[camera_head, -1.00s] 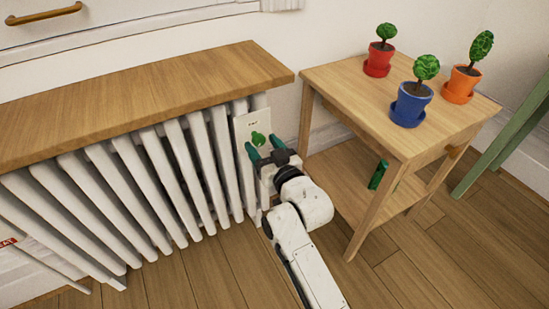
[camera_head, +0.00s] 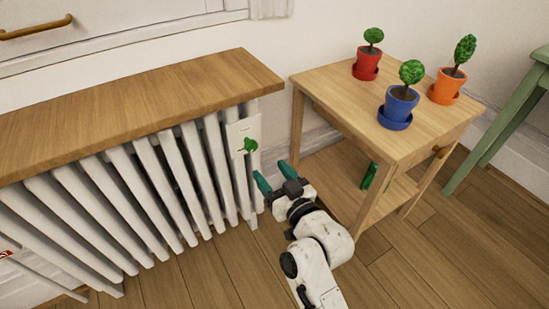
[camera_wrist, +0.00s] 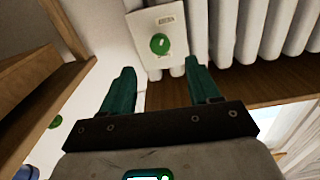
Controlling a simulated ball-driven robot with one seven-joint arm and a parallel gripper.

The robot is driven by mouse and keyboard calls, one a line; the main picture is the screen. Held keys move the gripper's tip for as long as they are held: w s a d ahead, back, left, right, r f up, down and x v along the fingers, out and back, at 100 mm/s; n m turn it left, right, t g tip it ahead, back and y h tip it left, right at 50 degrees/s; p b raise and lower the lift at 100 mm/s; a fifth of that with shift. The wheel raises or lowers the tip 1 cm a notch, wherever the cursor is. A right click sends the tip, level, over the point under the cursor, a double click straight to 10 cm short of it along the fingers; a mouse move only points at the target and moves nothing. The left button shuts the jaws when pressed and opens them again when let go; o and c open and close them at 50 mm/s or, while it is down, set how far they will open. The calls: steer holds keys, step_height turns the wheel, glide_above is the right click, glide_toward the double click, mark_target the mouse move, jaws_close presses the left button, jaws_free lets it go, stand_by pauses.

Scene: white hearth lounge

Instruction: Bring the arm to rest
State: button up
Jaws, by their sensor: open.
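My gripper (camera_head: 273,176) is open and empty, its two green fingers apart. It stands to the lower right of a white panel (camera_head: 243,131) on the end of the radiator, clear of it. A green knob (camera_head: 249,145) sits on the panel. In the wrist view, the knob (camera_wrist: 160,44) shows beyond and between the spread fingers of my gripper (camera_wrist: 160,78). The panel's small lettering is too small to read. My arm is bent and reaches up from the bottom of the head view.
The white radiator (camera_head: 147,175) has a wooden shelf (camera_head: 130,105) on top. A wooden side table (camera_head: 345,90) stands close to the right of my arm, bearing red (camera_head: 367,63), blue (camera_head: 399,103) and orange (camera_head: 446,85) plant pots. A green object (camera_head: 369,176) is under its top. Floor in front is open.

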steer(key=s+d+f+m+g+h, duration=0.4)
steer(key=s+d+f+g+h, duration=0.35)
steer(key=s+d+f, duration=0.9)
steer(key=s+d+r+m+g+h, duration=0.1)
steer(key=s+d+m+g, duration=0.15)
steer(key=s+d, duration=0.65)
steer(key=s+d+m+g+h, duration=0.15)
steer(key=s+d+g, duration=0.3)
steer(key=s, duration=0.75)
step_height(320, 180, up, 35)
steer(key=n+p, duration=0.1)
steer(key=p, duration=3.4)
steer(key=shift+w+d+r, duration=0.15)
steer(key=shift+w, duration=0.2)
